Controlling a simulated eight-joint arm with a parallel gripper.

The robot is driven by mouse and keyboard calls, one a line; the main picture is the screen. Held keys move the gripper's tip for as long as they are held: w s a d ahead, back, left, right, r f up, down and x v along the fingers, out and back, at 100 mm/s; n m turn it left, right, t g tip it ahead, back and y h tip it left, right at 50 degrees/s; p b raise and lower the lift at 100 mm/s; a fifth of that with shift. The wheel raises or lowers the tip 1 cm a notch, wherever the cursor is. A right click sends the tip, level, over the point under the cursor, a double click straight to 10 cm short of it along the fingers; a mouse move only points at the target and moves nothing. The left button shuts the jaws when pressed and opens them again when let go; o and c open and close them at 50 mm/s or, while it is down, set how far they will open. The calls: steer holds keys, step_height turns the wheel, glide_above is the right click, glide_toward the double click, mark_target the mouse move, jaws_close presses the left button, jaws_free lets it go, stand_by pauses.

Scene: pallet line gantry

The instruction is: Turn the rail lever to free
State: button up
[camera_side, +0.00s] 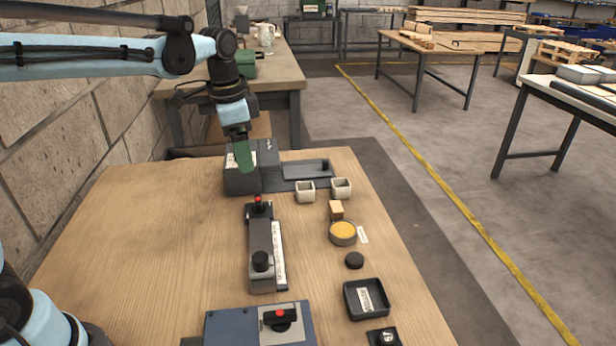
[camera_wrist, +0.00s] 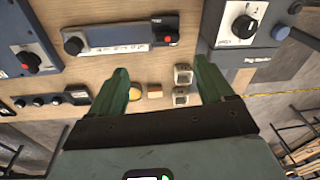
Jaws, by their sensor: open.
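A dark grey slide rail (camera_side: 262,235) lies on the wooden bench, with a labelled strip along its side. A black round knob (camera_side: 260,261) stands on its near end, and a small red-topped lever (camera_side: 258,203) is at its far end. In the wrist view the rail (camera_wrist: 120,38) crosses the top, with the red-topped lever (camera_wrist: 168,40) at its right end. The lever's setting is too small to read. My gripper (camera_side: 243,158) is in front of the grey station box, apart from the rail. In the wrist view my gripper (camera_wrist: 162,76) has its green fingers apart, with nothing held.
A grey station box (camera_side: 240,182) stands beyond the rail. A blue box (camera_side: 225,328) with a red-topped black handle (camera_side: 281,318) is at the near edge. Two pale cups (camera_side: 305,192), a small wooden block (camera_side: 336,210), a round yellow-topped tin (camera_side: 343,232) and a black tray (camera_side: 367,299) lie right. The bench's left is clear.

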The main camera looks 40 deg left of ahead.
mark_target(256, 200)
steer(key=shift+m+g, duration=0.7)
steer(key=shift+m, duration=0.2)
steer(key=w+f, duration=0.1)
steer(key=f, duration=0.3)
steer(key=w+f, duration=0.1)
steer(key=f, duration=0.4)
steer(key=w+a+f, duration=0.1)
steer(key=f, duration=0.4)
steer(key=shift+w, duration=0.1)
steer(key=c, duration=1)
steer(key=shift+c, duration=0.2)
